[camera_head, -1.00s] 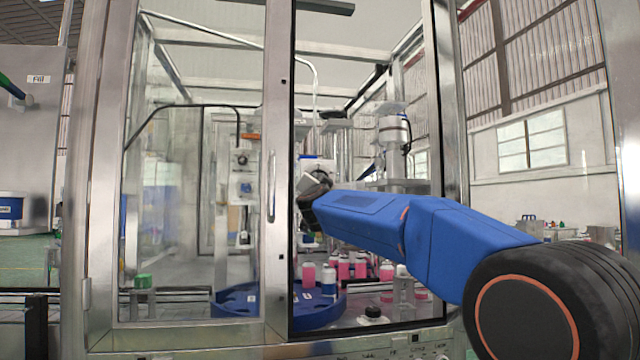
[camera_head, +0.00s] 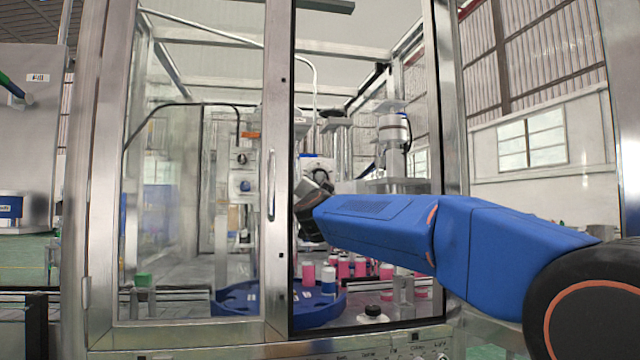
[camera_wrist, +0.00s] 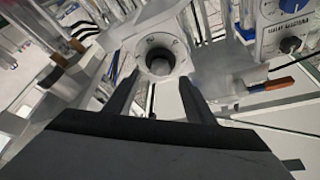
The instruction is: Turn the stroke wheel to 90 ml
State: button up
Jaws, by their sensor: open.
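The wheel, a dark round part with a hollow centre, sits in a white plate with faint marks around it (camera_wrist: 158,58) in the wrist view. The marks are too small to read. My gripper (camera_wrist: 160,80) is open, with one dark finger on each side of the wheel's lower part in the picture. I cannot tell whether either finger touches it. In the head view my gripper (camera_head: 308,203) is inside the open doorway, just in front of the white unit (camera_head: 317,164) with the dark wheel, partly hiding it.
A panel with a blue dial (camera_wrist: 292,6) and a black knob (camera_wrist: 290,45) stands right of the wheel. Below the arm are a blue turntable (camera_head: 238,300) and several pink containers (camera_head: 344,268). The metal door frame (camera_head: 279,200) is close left of my gripper.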

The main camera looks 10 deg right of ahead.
jog(key=shift+v, duration=2.95)
